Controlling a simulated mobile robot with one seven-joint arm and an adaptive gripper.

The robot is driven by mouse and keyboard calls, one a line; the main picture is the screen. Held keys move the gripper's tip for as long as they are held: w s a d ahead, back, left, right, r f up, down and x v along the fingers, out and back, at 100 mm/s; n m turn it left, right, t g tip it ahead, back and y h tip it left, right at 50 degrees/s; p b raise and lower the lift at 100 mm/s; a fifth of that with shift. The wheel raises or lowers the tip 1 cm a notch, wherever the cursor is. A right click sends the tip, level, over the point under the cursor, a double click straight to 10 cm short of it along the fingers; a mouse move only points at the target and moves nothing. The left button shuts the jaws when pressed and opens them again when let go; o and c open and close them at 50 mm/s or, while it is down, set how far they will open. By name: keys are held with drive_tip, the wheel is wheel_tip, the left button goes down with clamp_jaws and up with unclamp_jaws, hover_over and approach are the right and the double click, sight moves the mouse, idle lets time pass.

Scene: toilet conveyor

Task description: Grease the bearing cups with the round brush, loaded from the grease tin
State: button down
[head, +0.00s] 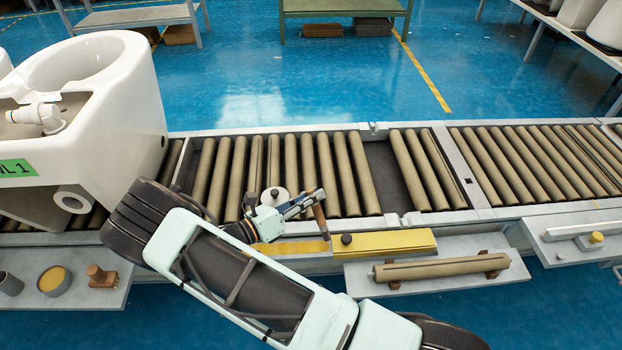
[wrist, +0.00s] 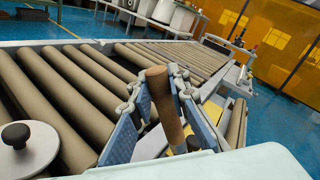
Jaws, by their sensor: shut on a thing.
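My gripper (head: 307,203) is shut on a brown wooden handle (head: 320,217), apparently the round brush, above the near side of the rollers. In the wrist view the handle (wrist: 166,108) stands tilted between the blue finger pads; its bristles cannot be made out. The grease tin (head: 54,281), a round grey tin with yellow grease, sits on the grey shelf at lower left, well away from my gripper. A gap (head: 388,178) in the rollers lies right of my gripper. The bearing cups cannot be made out.
A loose roller (head: 440,268) rests on wooden supports on the front shelf. A yellow panel (head: 390,242) lies along the conveyor's near edge. A white disc with a dark knob (head: 274,196) sits beside my gripper. A white toilet (head: 95,130) stands on the conveyor at left.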

drive_tip(key=shift+r+p, duration=1.75)
drive_tip(key=shift+r, duration=0.75)
drive_tip(key=shift+f, duration=0.15)
drive_tip(key=shift+f+b, duration=0.3)
drive_tip(key=shift+b, duration=0.05)
drive_tip(key=shift+a, duration=0.1)
